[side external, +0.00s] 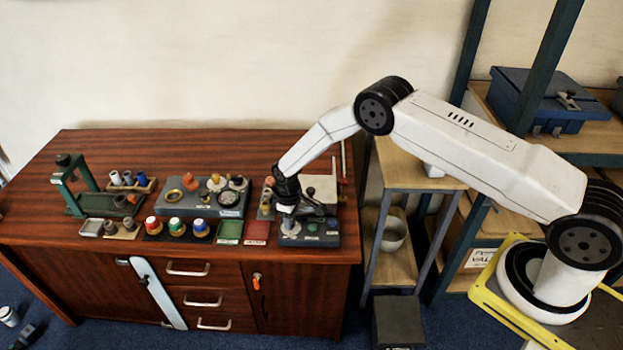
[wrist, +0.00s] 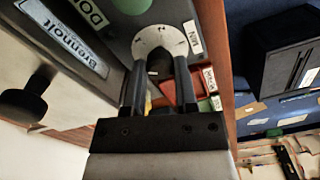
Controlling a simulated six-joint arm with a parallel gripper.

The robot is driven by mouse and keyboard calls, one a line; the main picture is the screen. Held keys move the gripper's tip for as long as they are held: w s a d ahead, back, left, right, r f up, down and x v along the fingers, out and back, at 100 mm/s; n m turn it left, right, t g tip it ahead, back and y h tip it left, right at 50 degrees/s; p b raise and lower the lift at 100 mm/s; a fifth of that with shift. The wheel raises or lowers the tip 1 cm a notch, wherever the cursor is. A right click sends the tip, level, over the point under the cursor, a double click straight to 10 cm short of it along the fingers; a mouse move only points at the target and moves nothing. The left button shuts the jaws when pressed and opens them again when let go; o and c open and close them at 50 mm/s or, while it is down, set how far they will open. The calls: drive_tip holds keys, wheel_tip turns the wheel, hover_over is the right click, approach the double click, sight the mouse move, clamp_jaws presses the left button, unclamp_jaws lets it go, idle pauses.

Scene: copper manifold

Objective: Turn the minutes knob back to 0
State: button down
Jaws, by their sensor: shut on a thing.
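The minutes knob (wrist: 158,62) is a dark grip on a round white dial (wrist: 150,37), beside a tilted label reading MIN (wrist: 192,37) in the wrist view. My gripper (wrist: 161,66) has its two dark fingers on either side of the knob, shut on it. The fingers hide part of the knob and dial; the marks are too small to read. In the side external view my gripper (side external: 287,223) points down at the grey timer box (side external: 322,241) at the front right of the bench. The knob is hidden there.
Green (side external: 229,232) and red (side external: 256,232) trays lie left of the timer box. Red, green and blue-topped knobs (side external: 178,229) stand further left. A grey fixture board (side external: 228,209) is behind them. The bench's front edge (side external: 330,255) is close.

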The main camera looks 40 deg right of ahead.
drive_tip(key=n, duration=0.6)
idle(0.4)
drive_tip(key=shift+c, duration=2)
unclamp_jaws()
drive_tip(key=shift+r, duration=3.85)
drive_tip(key=shift+r, duration=0.15)
